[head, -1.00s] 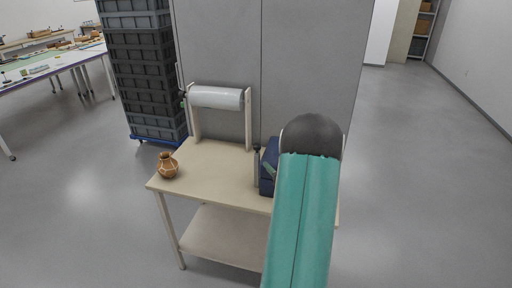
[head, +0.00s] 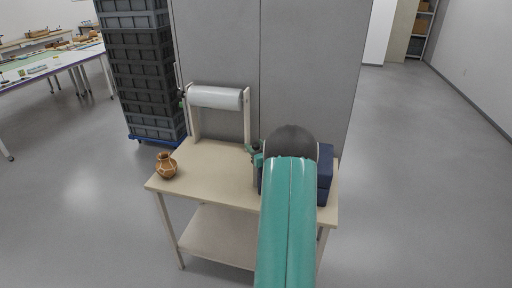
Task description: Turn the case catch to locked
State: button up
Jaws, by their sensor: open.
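The dark blue case (head: 325,174) stands on the right end of the bench. My teal arm and its dark joint cover most of it, so only its right side and a sliver at the left show. I cannot see the catch or which way it is turned. A small teal and dark part of my gripper (head: 256,155) shows just left of the dark joint, by the case's left side. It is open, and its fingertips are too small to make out. I cannot tell if it touches the case.
The beige bench (head: 215,185) has a clear middle. A brown clay pot (head: 166,165) stands at its left end. A roll of clear wrap (head: 215,97) hangs on a frame at the back. Stacked grey crates (head: 143,75) and a grey partition (head: 300,60) stand behind.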

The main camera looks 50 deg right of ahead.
jog(key=c, duration=1)
jog(key=shift+o, duration=0.2)
jog(key=shift+w+m+h, duration=0.1)
jog(key=shift+m+h, duration=0.3)
jog(key=shift+h, duration=0.1)
jog(key=m+g+h, duration=0.1)
jog(key=h, duration=0.1)
jog(key=m+g+h, duration=0.2)
jog(key=shift+w+a+m+g+h, duration=0.1)
jog(key=shift+a+m+g+h, duration=0.05)
jog(key=shift+m+g+h, duration=0.2)
jog(key=m+g+h, duration=0.4)
jog(key=g, duration=0.1)
jog(key=shift+g, duration=0.25)
jog(key=m+g, duration=0.2)
jog(key=g, duration=0.2)
jog(key=m+g+h, duration=0.1)
jog(key=m+g, duration=0.2)
jog(key=g, duration=0.1)
jog(key=shift+m+h, duration=0.25)
jog(key=shift+m+g+y, duration=0.6)
jog(key=shift+m+g, duration=1.3)
jog(key=shift+g, duration=1.3)
jog(key=o, duration=1)
jog(key=shift+c, duration=0.2)
